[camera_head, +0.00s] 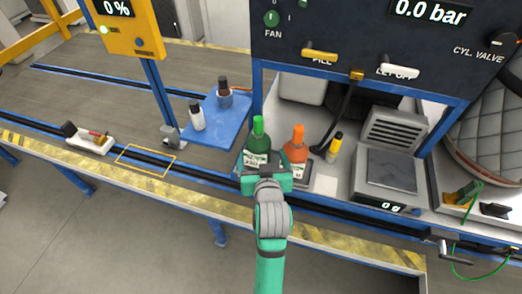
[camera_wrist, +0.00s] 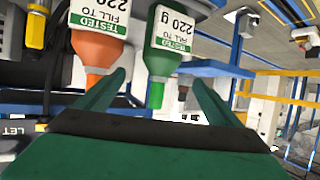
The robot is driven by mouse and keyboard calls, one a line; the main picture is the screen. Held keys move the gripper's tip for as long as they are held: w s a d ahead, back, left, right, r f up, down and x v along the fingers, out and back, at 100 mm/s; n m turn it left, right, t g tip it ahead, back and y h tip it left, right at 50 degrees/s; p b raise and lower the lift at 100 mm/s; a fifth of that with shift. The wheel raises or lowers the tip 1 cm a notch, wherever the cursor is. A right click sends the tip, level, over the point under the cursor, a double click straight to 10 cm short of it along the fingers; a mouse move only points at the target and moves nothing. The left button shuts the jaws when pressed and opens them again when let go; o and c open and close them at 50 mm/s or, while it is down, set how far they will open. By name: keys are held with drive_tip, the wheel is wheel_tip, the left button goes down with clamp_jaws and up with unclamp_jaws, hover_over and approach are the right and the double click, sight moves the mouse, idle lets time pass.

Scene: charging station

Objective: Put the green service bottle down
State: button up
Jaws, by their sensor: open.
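The green service bottle (camera_head: 257,143) stands upright on the station's shelf, left of an orange bottle (camera_head: 296,147). My gripper (camera_head: 265,178) is right in front of it, hiding its lower part. In the wrist view, which is turned upside down, the green bottle (camera_wrist: 172,35) shows between the two open fingers (camera_wrist: 156,78), with its "220 g" label facing me. The orange bottle (camera_wrist: 97,45) shows beside it, behind the left finger. I cannot tell whether a finger touches the green bottle.
A scale (camera_head: 390,172) reading "0 g" stands to the right. A small yellow-capped bottle (camera_head: 334,147) stands right of the orange one. A blue shelf (camera_head: 222,130) with two small bottles is at the left. An empty yellow outlined square (camera_head: 147,160) lies on the rail.

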drive_tip(key=s+f+h, duration=0.1)
drive_tip(key=s+f, duration=1.1)
drive_tip(key=s, duration=0.5)
drive_tip(key=s+a+r+t, duration=0.1)
drive_tip(key=s+t, duration=0.1)
drive_tip(key=s, duration=1.8)
drive_tip(key=shift+s+r+m, duration=0.3)
drive_tip(key=shift+r+m, duration=0.1)
